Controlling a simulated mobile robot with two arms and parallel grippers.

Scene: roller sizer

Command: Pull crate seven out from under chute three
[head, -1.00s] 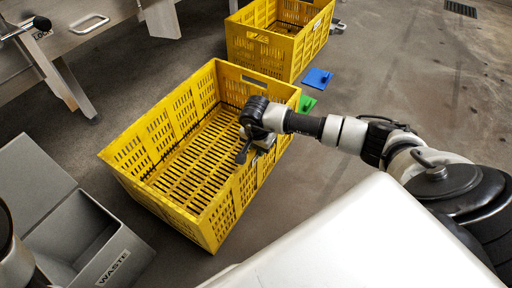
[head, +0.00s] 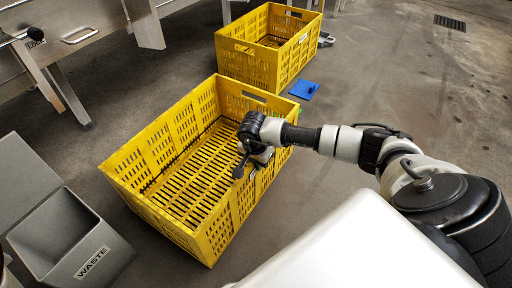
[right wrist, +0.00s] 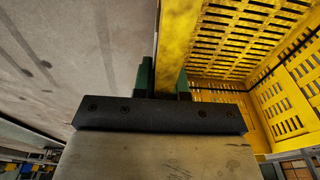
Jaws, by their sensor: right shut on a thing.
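A yellow slatted crate (head: 188,228) stands on the floor in the middle of the head view and looks empty. My right gripper (head: 254,160) is at its right-hand long wall, shut on the top edge. In the right wrist view the green fingers of the gripper (right wrist: 164,82) sit on either side of the yellow wall (right wrist: 176,45), with the crate's slatted floor to the right. A second yellow crate (head: 245,66) stands farther back. I can read no crate or chute number. My left gripper is out of view.
A grey bin marked WASTE (head: 92,263) stands at lower left, apart from the crate. A metal machine on legs (head: 85,50) fills the upper left. A blue card (head: 304,90) lies behind the crate. The floor at right is open up to a drain grate (head: 450,23).

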